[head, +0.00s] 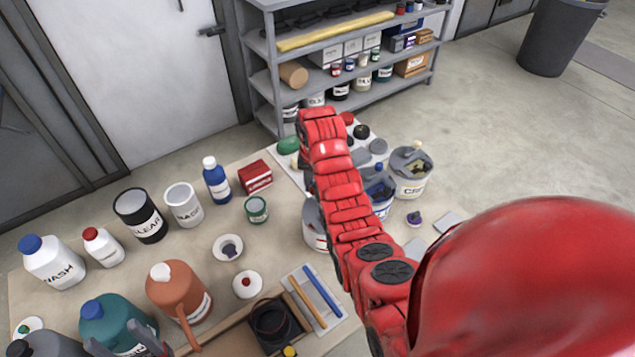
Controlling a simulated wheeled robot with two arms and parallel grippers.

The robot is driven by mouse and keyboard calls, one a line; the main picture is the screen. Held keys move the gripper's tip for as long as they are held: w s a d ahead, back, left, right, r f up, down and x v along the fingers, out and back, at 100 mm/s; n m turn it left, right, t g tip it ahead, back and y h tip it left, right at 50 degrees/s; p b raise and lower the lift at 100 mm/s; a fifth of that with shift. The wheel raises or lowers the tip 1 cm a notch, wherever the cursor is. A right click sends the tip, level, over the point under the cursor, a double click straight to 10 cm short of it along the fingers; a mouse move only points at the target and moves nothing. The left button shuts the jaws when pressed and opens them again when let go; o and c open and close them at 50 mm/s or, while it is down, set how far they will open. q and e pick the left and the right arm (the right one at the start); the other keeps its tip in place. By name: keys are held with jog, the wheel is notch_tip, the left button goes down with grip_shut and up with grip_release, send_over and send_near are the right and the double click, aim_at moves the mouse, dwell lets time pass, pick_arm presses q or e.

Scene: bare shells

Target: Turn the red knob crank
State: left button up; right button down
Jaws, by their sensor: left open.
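I cannot clearly pick out a red knob crank. A small white disc with a red centre (247,284) lies on the table near its middle, and I cannot tell whether it is the crank. My left gripper (130,347) shows only in part at the bottom left edge. Its two grey fingers are apart, in front of the teal jug (108,318), and well left of the white disc. A red jointed arm of mine crosses the middle of the view and hides part of the table; no fingers show at its far end.
Bottles, cans and an orange jug (176,288) crowd the table's left side. A wooden tray (222,329) sits at the front. A red box (255,177) and buckets (410,178) stand farther back. Shelves (355,92) stand behind; a dark bin (560,38) is at upper right.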

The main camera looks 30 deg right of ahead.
jog(key=n, duration=0.1)
jog(key=a+n, duration=0.1)
jog(key=shift+s+n+p, duration=0.15)
jog(key=shift+n+p, duration=0.2)
jog(key=shift+n, duration=0.05)
jog(key=shift+s+a+n+p, duration=0.2)
jog(key=shift+a+n+p, duration=0.15)
jog(key=shift+n, duration=0.65)
jog(key=shift+s+a+n+p, duration=0.2)
jog(key=shift+a+n+p, duration=0.1)
jog(key=shift+n, duration=0.7)
jog(key=c, duration=0.6)
grip_release()
jog(key=shift+r, duration=0.1)
